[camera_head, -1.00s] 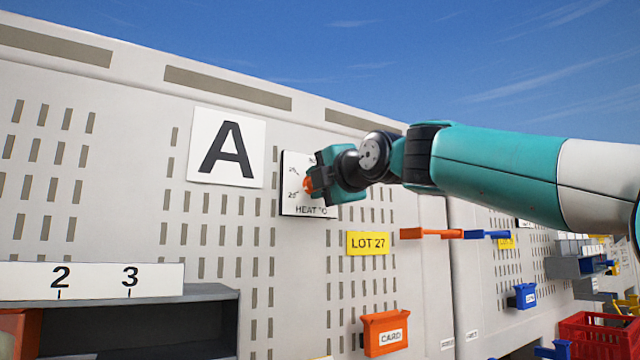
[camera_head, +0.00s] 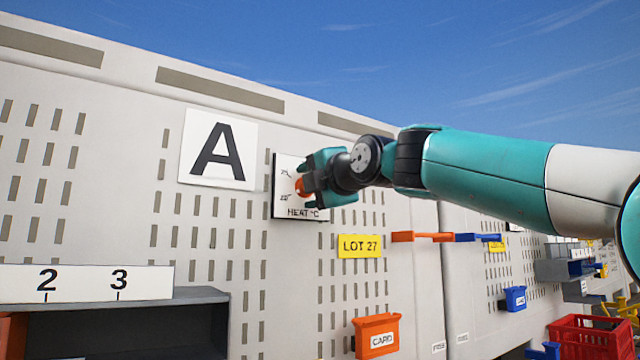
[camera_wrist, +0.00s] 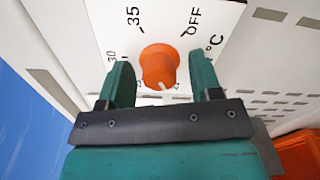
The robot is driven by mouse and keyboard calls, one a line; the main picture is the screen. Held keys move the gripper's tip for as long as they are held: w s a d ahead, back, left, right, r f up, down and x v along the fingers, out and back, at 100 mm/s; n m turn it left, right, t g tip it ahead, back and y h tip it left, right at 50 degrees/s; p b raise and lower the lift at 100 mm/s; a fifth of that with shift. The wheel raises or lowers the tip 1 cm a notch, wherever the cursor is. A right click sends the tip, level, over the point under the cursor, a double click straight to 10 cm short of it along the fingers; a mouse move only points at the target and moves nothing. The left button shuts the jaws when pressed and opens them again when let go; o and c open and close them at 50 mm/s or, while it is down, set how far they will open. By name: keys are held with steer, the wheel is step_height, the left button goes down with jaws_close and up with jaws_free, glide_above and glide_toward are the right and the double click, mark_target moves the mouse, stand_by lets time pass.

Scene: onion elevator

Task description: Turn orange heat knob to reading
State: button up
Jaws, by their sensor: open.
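The orange heat knob (camera_wrist: 160,66) sits on a white dial plate (camera_wrist: 232,14) marked 30, 35, OFF and °C in the wrist view. A pale pointer line on the knob faces the gripper side of the picture; the reading there is hidden. My gripper (camera_wrist: 162,80) is open, with one teal finger on each side of the knob and visible gaps between. In the head view, the knob (camera_head: 300,187) shows just left of my gripper (camera_head: 309,184), in front of the plate (camera_head: 283,205) labelled HEAT °C. My gripper hides much of the plate.
A sign A (camera_head: 218,150) is left of the plate. A yellow LOT 27 label (camera_head: 360,246), an orange rail (camera_head: 421,237) and an orange CARD bin (camera_head: 377,336) are below on the slotted panel. A grey shelf (camera_head: 200,297) stands lower left.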

steer(key=b+v, duration=0.7)
steer(key=v, duration=1)
steer(key=shift+s+d, duration=0.15)
steer(key=shift+f, duration=0.1)
steer(key=s+d+f+m+g+h, duration=0.1)
steer(key=s+f+m+g, duration=0.2)
steer(key=f, duration=0.7)
steer(key=d+f+m+g+h, duration=0.15)
steer(key=f+m, duration=0.25)
steer(key=f, duration=0.6)
steer(key=s+f+m+g+h, duration=0.15)
steer(key=f+m+g, duration=0.25)
steer(key=f, duration=0.5)
steer(key=s+d+f+m+g+h, duration=0.1)
steer(key=s+d+f+m+g, duration=0.1)
steer(key=s+f+m, duration=0.3)
steer(key=s+d+f+m+g, duration=0.3)
steer(key=s+f+m+g, duration=0.1)
steer(key=s+f, duration=0.8)
step_height(320, 180, down, 2)
steer(key=shift+s+f+m+h, duration=0.1)
steer(key=shift+s+m+h, duration=0.2)
steer(key=shift+m+h, duration=0.15)
